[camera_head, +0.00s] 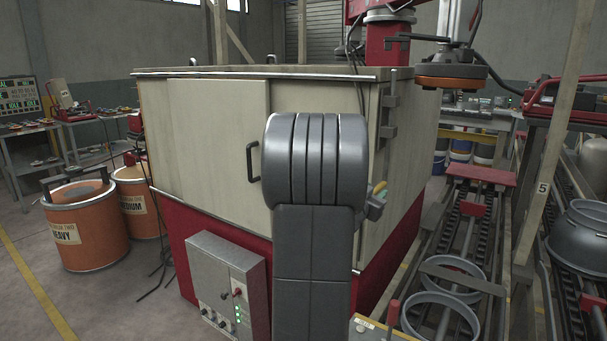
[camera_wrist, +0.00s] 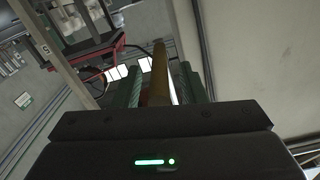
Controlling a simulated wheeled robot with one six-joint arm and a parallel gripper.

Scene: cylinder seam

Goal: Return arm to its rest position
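My arm (camera_head: 315,220) stands upright in the middle of the head view, in front of the beige cabinet. My gripper (camera_head: 378,195) shows only in part at the right of the arm, with a small yellow piece at it. In the wrist view the two green ridged fingers of my gripper (camera_wrist: 162,84) flank a tan-yellow rod (camera_wrist: 158,75) that points away from the wrist. The fingers appear closed on the rod; its lower end is hidden behind the dark gripper body.
The beige and red cabinet (camera_head: 210,115) stands close behind the arm, with a grey control box (camera_head: 228,285) in front. Orange drums (camera_head: 85,225) stand at left. Rails with metal rings (camera_head: 440,315) run along the right, beside a wooden post (camera_head: 553,130). Floor at far left is open.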

